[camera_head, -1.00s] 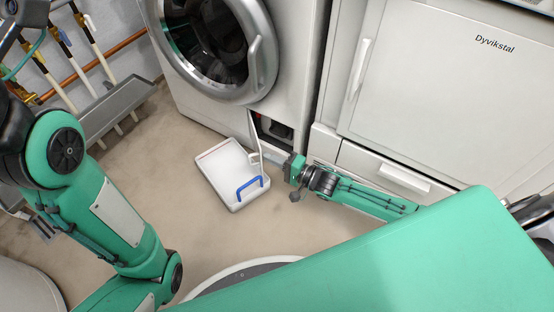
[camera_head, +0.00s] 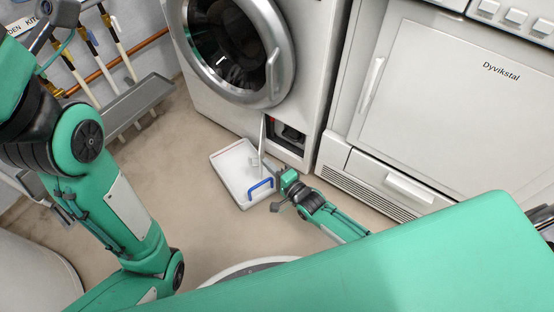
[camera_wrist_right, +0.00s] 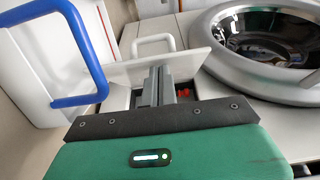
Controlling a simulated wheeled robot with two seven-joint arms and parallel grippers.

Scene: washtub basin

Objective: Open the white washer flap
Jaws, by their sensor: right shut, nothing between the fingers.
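The white washer flap (camera_head: 263,133) stands swung out from the lower front of the washing machine (camera_head: 212,92). It shows almost edge-on in the head view, at the left side of a dark opening (camera_head: 288,138). In the right wrist view the flap (camera_wrist_right: 192,66) is a pale panel with a white loop handle (camera_wrist_right: 153,39). My right gripper (camera_head: 267,165) is low by the flap's outer end. Its fingers (camera_wrist_right: 158,82) are shut and empty, just in front of the flap; I cannot tell if they touch it. My left gripper is out of view.
A white tray (camera_head: 228,165) with a blue handle (camera_head: 260,185) lies on the floor beside the flap and my right gripper. A Dyvikstal appliance (camera_head: 450,110) stands to the right. Pipes and a grey trough (camera_head: 140,105) are at the left wall.

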